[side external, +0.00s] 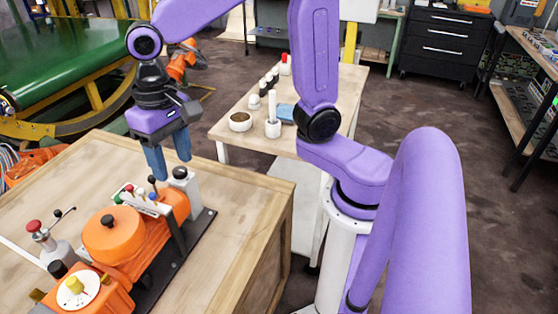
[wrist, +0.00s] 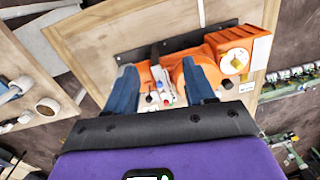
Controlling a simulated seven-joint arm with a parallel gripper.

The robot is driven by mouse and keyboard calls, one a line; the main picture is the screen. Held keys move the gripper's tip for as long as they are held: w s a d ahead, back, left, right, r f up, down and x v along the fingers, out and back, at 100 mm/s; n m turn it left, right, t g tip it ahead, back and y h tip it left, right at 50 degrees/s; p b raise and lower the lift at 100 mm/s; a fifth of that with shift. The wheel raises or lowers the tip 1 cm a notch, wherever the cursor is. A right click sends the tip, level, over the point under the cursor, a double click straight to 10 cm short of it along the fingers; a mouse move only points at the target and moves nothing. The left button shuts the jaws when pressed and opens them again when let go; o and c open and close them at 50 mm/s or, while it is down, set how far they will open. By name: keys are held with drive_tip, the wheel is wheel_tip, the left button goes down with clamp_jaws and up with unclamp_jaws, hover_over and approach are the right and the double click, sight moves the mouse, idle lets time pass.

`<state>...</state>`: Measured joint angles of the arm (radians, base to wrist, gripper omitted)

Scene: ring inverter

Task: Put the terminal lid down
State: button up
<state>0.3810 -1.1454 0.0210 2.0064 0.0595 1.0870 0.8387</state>
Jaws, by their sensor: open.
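An orange ring inverter (side external: 140,245) sits on a dark base plate on the wooden crate top. Between my fingers in the wrist view is its terminal block (wrist: 168,97) with small coloured posts, also visible in the side view (side external: 146,203). I cannot tell for certain which part is the terminal lid; a round orange cover with a black knob (side external: 111,226) rests on the inverter. My gripper (side external: 170,168) points down above the terminal end. It is open in the wrist view (wrist: 163,80), with no part visibly held between its blue fingers.
A white-grey block with a black knob (side external: 181,184) stands close to my fingers. A lever with a red knob (side external: 42,235) is at the left. The crate top (side external: 235,220) has bare wood at right. A side table (side external: 325,90) holds a bowl and small containers.

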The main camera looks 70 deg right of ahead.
drive_tip(key=s+d+f+n, duration=0.2)
drive_tip(key=s+d+n, duration=0.3)
drive_tip(key=s, duration=0.3)
drive_tip(key=s+d+f+n, duration=0.2)
drive_tip(key=s+d+n, duration=0.3)
drive_tip(key=s+n, duration=0.2)
drive_tip(key=shift+s+f+n, duration=0.2)
drive_tip(key=shift+s+n, duration=0.2)
drive_tip(key=shift+n, duration=0.2)
drive_tip(key=shift+o, duration=0.3)
drive_tip(key=shift+s+d+f+n, duration=0.15)
drive_tip(key=shift+s+d+n, duration=0.15)
